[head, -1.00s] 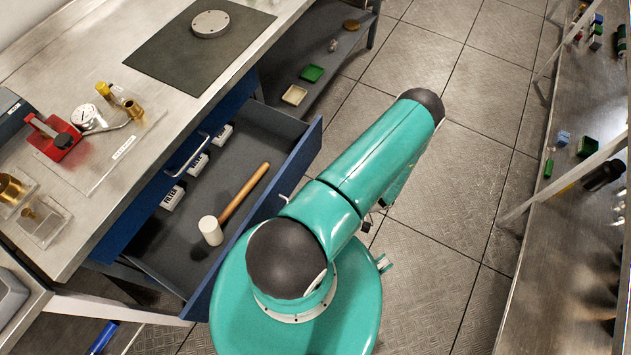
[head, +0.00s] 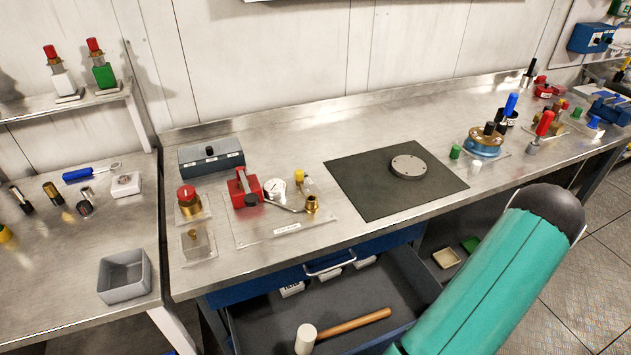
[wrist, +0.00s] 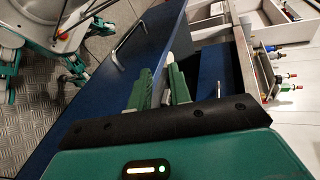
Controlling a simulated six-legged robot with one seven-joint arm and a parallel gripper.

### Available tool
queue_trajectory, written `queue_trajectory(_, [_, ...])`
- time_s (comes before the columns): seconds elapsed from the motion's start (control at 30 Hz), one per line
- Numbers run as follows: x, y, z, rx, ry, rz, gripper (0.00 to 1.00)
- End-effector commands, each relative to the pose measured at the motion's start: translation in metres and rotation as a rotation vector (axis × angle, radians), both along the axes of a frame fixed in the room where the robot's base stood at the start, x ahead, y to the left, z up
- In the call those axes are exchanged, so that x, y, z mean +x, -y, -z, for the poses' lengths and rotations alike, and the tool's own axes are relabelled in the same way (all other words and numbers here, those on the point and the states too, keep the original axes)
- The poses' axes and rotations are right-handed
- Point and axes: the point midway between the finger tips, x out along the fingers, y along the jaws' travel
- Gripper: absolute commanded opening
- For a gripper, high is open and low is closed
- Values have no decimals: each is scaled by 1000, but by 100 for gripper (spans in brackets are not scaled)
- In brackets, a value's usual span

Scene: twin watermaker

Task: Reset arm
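My arm (head: 490,270) is the teal link with a dark cap at the lower right of the head view; my gripper is out of that view. In the wrist view my gripper (wrist: 160,80) shows two green fingers with a gap between them and nothing seen held. A blue panel with a bar handle (wrist: 130,42) lies beyond the fingers, to their left. In the head view an open drawer (head: 375,285) below the bench holds a mallet (head: 345,328) with a white head and wooden handle, and white labelled boxes.
The steel bench (head: 300,150) carries a dark mat (head: 365,190) with a grey disc (head: 408,166), a red device (head: 243,190) and brass fittings. A grey bin (head: 125,275) stands on the left bench. Tiled floor (head: 590,290) is open at right.

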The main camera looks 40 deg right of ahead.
Motion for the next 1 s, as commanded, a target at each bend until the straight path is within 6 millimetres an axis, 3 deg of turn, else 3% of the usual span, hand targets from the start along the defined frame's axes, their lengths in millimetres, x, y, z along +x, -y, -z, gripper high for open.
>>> queue_trajectory(0.23, [66,-4,-70,-206,-187,-201,20])
queue_trajectory(0.47, [124,-32,-133,-440,-304,-328,20])
queue_trajectory(0.7, [171,-82,-194,-706,-343,-396,20])
queue_trajectory(1.0, [203,-162,-263,-1019,-257,-391,20])
